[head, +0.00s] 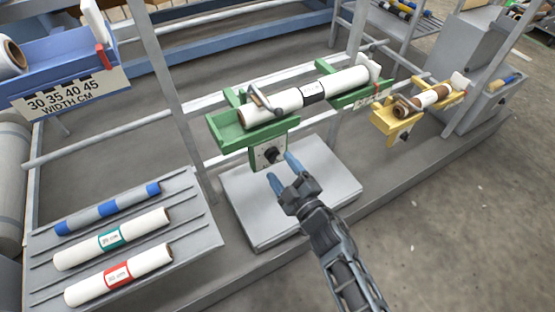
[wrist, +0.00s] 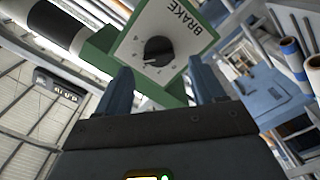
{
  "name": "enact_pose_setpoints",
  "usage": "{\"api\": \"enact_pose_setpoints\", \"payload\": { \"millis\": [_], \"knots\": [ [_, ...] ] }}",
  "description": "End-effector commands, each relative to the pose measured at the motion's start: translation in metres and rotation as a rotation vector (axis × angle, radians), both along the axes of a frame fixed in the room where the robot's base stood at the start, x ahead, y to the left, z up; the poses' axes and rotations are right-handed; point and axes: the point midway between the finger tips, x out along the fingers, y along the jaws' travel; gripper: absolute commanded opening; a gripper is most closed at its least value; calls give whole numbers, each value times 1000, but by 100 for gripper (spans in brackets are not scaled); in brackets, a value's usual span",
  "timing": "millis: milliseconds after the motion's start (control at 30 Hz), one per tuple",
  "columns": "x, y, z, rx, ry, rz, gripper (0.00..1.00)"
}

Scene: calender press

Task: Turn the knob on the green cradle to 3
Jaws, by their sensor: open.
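The green cradle (head: 228,132) hangs on the rail in the middle of the head view and bears a white roll (head: 340,84) with a black band. A pale plate below its left end carries the black knob (head: 271,155). In the wrist view the plate (wrist: 185,25) reads BRAKE, and the knob (wrist: 158,50) shows with small marks around it, too small to read surely. My gripper (head: 282,170) is open, its two blue fingers pointing at the plate. In the wrist view the fingers (wrist: 163,85) stand either side of the knob, apart from it and short of it.
A yellow cradle (head: 385,123) with a smaller roll is at the right. A blue cradle (head: 62,48) with a width scale is at the upper left. A grey rack (head: 190,205) with several rolls is at lower left.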

Motion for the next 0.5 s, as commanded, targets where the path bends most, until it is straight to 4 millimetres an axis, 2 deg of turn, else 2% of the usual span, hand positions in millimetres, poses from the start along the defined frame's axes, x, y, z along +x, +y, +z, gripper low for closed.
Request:
{"api": "enact_pose_setpoints", "payload": {
  "millis": [200,500],
  "knots": [
    [-27,-19,1,-1,1,-3,68],
    [-36,-25,0,-1,0,-1,68]
  ]
}}
